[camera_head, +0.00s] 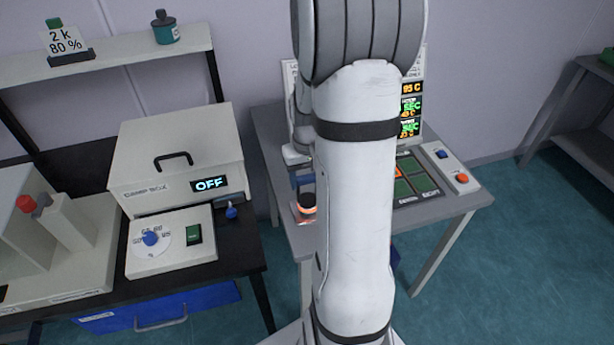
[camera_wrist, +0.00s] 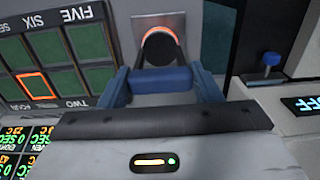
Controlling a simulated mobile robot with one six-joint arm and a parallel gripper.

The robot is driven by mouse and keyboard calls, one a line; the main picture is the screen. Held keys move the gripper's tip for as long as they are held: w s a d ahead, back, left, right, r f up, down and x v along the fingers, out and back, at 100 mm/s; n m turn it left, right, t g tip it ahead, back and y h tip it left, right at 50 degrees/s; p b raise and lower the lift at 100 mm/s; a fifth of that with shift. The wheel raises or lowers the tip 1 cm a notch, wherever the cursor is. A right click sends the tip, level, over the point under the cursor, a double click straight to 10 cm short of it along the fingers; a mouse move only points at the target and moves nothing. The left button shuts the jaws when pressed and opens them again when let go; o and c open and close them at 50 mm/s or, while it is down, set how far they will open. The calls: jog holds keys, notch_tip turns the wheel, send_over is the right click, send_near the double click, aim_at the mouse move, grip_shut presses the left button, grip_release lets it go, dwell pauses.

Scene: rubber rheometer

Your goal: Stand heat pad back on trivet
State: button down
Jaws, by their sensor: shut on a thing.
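My gripper (camera_head: 303,180) points down over the left front part of the grey table. In the wrist view its blue fingers (camera_wrist: 160,78) are shut on the heat pad (camera_wrist: 158,48), a dark round piece with a glowing orange edge. The pad also shows in the head view (camera_head: 307,200), just below the fingers. A pale grey square plate (camera_wrist: 143,22), which looks like the trivet, lies under or just behind the pad, lit orange around it. I cannot tell whether pad and plate touch. The fingers hide the pad's near side.
On the same table is a panel of green squares (camera_head: 415,178), one outlined orange, beside a box with blue and orange buttons (camera_head: 452,170). A left bench holds a damp box (camera_head: 180,155) reading OFF and a dial box (camera_head: 170,243). My arm hides the table's middle.

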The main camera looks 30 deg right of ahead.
jog(key=shift+f+b, duration=0.55)
jog(key=shift+f, duration=0.1)
dwell(0.8)
jog(key=shift+c, duration=1.9)
grip_release()
notch_tip(320, 180, up, 8)
jog(key=shift+f, duration=0.1)
jog(key=s+a+r+n+t, duration=0.1)
jog(key=s+a+r, duration=0.2)
jog(key=s+a, duration=0.3)
jog(key=s+a+r+n+t, duration=0.1)
jog(key=s+a+r+n, duration=0.1)
jog(key=s+a, duration=0.4)
jog(key=a+r, duration=0.1)
jog(key=a, duration=0.3)
jog(key=shift+s+r+t, duration=0.2)
jog(key=shift+s+t, duration=0.05)
jog(key=shift+t, duration=0.15)
jog(key=shift+a, duration=0.1)
jog(key=shift+c, duration=0.3)
